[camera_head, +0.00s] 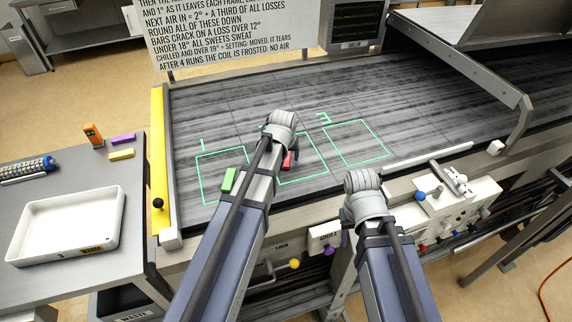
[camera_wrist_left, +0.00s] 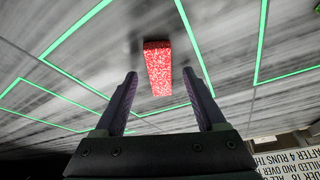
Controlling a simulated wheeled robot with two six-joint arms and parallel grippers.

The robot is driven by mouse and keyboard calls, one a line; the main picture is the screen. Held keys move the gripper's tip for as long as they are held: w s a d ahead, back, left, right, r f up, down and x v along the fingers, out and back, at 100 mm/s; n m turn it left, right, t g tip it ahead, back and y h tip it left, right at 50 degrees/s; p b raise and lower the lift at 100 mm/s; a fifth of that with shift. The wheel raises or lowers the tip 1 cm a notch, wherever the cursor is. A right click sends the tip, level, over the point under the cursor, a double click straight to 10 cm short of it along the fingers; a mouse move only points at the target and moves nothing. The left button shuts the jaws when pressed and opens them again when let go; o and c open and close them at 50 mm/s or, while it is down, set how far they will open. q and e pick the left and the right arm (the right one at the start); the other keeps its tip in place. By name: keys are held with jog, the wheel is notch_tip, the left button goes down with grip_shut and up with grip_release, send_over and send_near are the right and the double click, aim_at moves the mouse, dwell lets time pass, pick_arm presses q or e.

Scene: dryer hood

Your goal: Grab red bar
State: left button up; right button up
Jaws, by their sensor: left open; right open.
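The red bar (camera_head: 288,160) lies on the dark streaked bed, mostly hidden behind my left arm in the head view. In the left wrist view the red bar (camera_wrist_left: 158,66) has white speckles and lies ahead of and between the fingers, with gaps on both sides. My left gripper (camera_wrist_left: 160,76) is open and empty; in the head view only its wrist end (camera_head: 281,125) shows clearly. My right gripper (camera_head: 363,183) is over the bed's front edge, right of the bar; its fingers are hidden in the head view.
A green bar (camera_head: 229,180) lies in the green-outlined frame 1. Frame 3 (camera_head: 355,143) looks empty. A yellow rail (camera_head: 160,150) bounds the bed's left side. A white tray (camera_head: 66,226), purple bar (camera_head: 123,139) and yellow bar (camera_head: 121,154) are on the left table. A metal hood (camera_head: 470,60) stands at right.

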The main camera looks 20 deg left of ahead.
pick_arm(q)
jog(key=shift+f, duration=0.1)
grip_shut()
dwell(0.6)
